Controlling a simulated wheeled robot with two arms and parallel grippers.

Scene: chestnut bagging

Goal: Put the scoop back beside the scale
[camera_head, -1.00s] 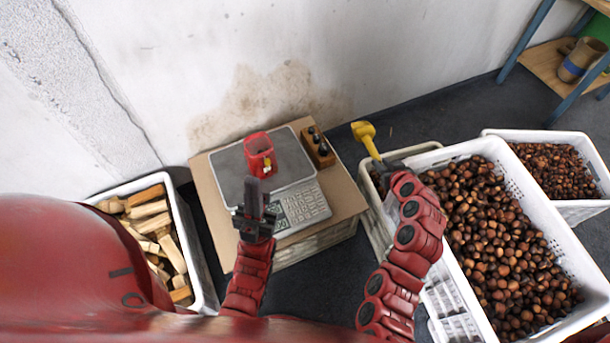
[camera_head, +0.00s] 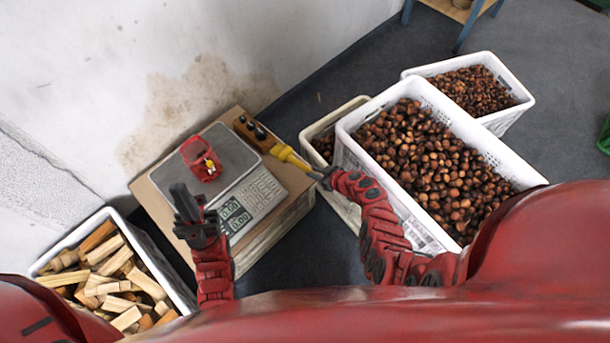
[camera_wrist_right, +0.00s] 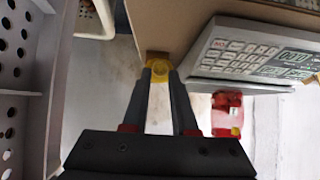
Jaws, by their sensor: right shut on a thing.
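The yellow scoop (camera_head: 286,154) is held by my right gripper (camera_head: 325,174), which is shut on its handle. The scoop's head is over the right edge of the cardboard-topped stand, close to the weight block. In the right wrist view the scoop (camera_wrist_right: 158,68) shows between the fingers (camera_wrist_right: 160,88). I cannot tell whether it touches the stand. The scale (camera_head: 236,151) stands on the stand, with its keypad and lit display toward me. A red bag (camera_head: 200,160) sits on its pan. My left gripper (camera_head: 187,207) is in front of the scale's left side; its jaw gap is not clear.
A wooden block with dark weights (camera_head: 255,132) lies behind the scale's right side. White crates of chestnuts (camera_head: 345,141) stand at right, a smaller crate (camera_head: 312,131) beside the stand. A crate of wood pieces (camera_head: 174,283) is at left. Bare cardboard (camera_head: 290,181) shows right of the scale.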

